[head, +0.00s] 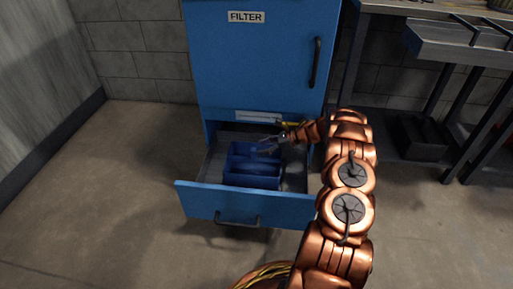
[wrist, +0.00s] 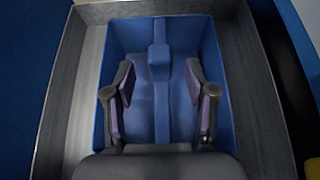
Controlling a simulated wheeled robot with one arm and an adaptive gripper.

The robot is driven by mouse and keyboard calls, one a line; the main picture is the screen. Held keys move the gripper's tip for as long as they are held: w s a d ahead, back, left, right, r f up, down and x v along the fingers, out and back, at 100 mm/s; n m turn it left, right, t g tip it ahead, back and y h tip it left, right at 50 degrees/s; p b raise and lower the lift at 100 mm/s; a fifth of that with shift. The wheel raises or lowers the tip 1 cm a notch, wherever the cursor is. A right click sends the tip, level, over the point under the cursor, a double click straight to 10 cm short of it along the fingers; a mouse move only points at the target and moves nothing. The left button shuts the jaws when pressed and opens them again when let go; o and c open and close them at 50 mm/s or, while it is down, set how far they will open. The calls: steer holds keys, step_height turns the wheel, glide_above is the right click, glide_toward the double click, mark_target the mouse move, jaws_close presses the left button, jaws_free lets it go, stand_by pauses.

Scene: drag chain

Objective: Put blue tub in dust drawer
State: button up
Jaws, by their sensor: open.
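The blue tub (head: 252,170) sits inside the pulled-out dust drawer (head: 205,201) at the bottom of the blue filter cabinet. The tub has a raised divider along its middle with a small block on it. In the wrist view the tub (wrist: 160,28) fills the middle, with the grey drawer floor (wrist: 85,90) around it. My gripper (head: 270,143) is above the rear part of the tub. In the wrist view my gripper (wrist: 158,105) is open, its two fingers on either side of the divider with gaps visible. Whether the tub rests fully on the drawer floor is hard to tell.
The cabinet (head: 262,65) with a FILTER label and a black door handle (head: 315,62) rises behind the drawer. A workbench (head: 455,45) with a dark bin (head: 421,138) below stands at right. The floor at left is clear.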

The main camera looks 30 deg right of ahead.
steer(key=p+v, duration=0.2)
steer(key=v, duration=0.5)
steer(key=shift+d, duration=0.2)
steer(key=shift+s, duration=0.15)
